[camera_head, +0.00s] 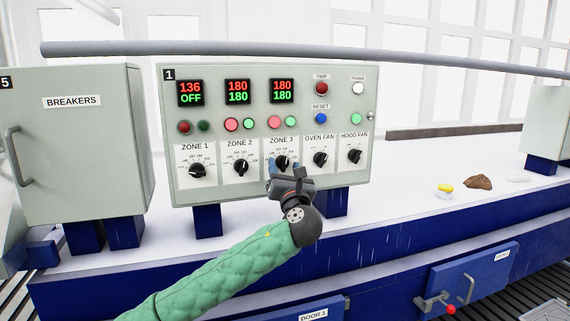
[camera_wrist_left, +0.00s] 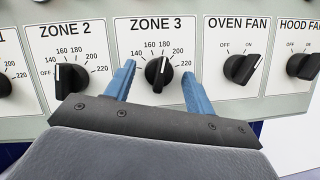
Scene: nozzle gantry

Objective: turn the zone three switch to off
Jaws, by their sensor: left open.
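The zone three switch (camera_wrist_left: 159,72) is a black knob on the control panel (camera_head: 330,190), and its white mark points up, near 180, in the left wrist view. It also shows in the head view as the zone three switch (camera_head: 283,162), partly behind my gripper. My left gripper (camera_wrist_left: 157,82) is open, its two blue fingers on either side of the knob with gaps, apart from it in the picture. In the head view my left gripper (camera_head: 284,168) is in front of the panel at ZONE 3. The zone 3 display (camera_head: 282,91) reads 180 over 180. My right gripper is not in view.
The zone 2 knob (camera_wrist_left: 70,80) is left of my fingers and the oven fan knob (camera_wrist_left: 240,68) is right. A breakers cabinet (camera_head: 85,150) stands left of the panel. A yellow object (camera_head: 445,188) and a brown lump (camera_head: 478,182) lie on the white surface.

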